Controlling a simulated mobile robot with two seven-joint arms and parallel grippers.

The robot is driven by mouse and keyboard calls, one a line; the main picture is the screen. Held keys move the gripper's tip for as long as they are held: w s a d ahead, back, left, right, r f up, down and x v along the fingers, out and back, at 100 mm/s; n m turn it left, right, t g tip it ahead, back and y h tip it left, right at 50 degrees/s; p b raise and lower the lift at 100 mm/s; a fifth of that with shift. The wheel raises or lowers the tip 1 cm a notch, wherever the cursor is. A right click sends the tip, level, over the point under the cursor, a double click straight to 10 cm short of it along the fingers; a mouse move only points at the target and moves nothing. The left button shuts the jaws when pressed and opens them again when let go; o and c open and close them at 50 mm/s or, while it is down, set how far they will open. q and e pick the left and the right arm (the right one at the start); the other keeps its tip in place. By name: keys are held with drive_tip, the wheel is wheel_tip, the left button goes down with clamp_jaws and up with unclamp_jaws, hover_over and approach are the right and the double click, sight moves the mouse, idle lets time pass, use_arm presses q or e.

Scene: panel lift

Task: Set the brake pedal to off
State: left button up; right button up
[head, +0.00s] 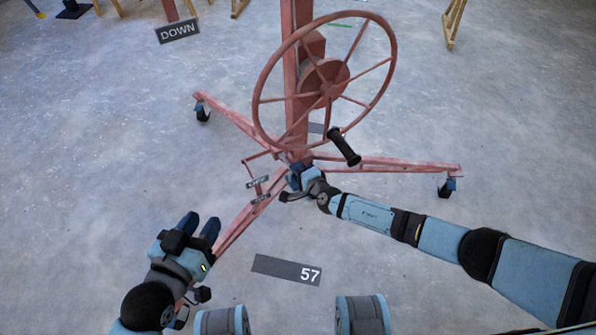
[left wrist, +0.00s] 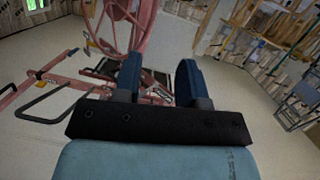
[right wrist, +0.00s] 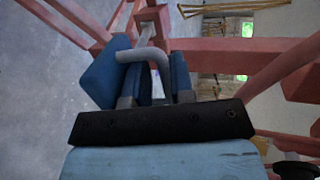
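The red panel lift (head: 290,80) stands ahead with its big hand wheel. I cannot make out the brake pedal for certain; two small label plates (head: 258,182) sit by its near leg, too small to read. My right gripper (head: 297,178) is low at the foot of the mast. In the right wrist view a blue block (right wrist: 102,75) and a bent grey bar (right wrist: 152,56) lie at its fingers (right wrist: 160,85); whether they grip the bar is unclear. My left gripper (head: 199,224) is open and empty, left of the near leg; its fingers are apart in the left wrist view (left wrist: 158,80).
The lift's legs spread low, with casters (head: 447,186) at the ends of the side legs. The wheel's black handle (head: 344,147) hangs above my right gripper. Floor at both sides is clear.

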use_arm(q)
drive_tip(key=shift+r, duration=0.1)
use_arm(e)
drive_tip(key=shift+s+d, duration=0.1)
